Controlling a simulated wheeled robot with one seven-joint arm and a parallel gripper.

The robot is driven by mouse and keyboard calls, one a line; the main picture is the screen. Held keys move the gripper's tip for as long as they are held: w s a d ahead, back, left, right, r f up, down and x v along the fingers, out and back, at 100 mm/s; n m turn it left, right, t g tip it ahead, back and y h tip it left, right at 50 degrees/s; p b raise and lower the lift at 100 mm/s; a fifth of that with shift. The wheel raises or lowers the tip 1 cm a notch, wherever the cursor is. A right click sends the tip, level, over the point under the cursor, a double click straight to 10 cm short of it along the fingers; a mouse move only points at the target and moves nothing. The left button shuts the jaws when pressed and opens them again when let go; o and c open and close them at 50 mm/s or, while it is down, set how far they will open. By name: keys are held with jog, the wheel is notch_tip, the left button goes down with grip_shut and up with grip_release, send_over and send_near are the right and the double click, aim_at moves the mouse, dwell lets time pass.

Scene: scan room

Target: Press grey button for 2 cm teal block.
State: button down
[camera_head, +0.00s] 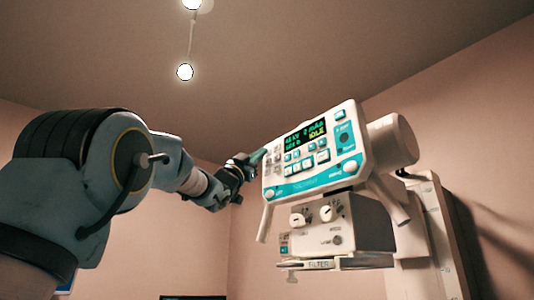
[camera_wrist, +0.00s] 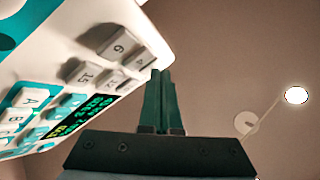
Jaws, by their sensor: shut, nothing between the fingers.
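The white control panel (camera_head: 316,150) hangs at the right of centre in the head view, with a lit display, teal buttons and small grey buttons (camera_head: 277,155) near its left edge. In the wrist view, the panel fills the upper left. Its grey buttons include one reading 6 (camera_wrist: 118,47) and one reading 15 (camera_wrist: 86,74); others are hard to read. My gripper (camera_head: 262,156), with green fingers, is shut and empty at the panel's left edge. In the wrist view the fingertips (camera_wrist: 161,72) are by the panel's edge, close to the grey buttons. I cannot tell whether they touch. No separate teal block is recognisable.
A white box with knobs (camera_head: 335,228) hangs under the panel, with handles beside it. A white column (camera_head: 440,225) stands at the right by the wall. A ceiling lamp (camera_head: 185,72) hangs above. The space left of the panel, around my arm, is open.

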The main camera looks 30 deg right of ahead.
jog(key=shift+a, duration=0.1)
jog(key=shift+s+a+b, duration=0.15)
jog(key=shift+a+b, duration=0.35)
jog(key=shift+a, duration=0.2)
jog(key=a+b, duration=0.1)
jog(key=a, duration=0.1)
jog(key=s+a+b, duration=0.1)
jog(key=a, duration=0.2)
dwell(0.4)
dwell(0.6)
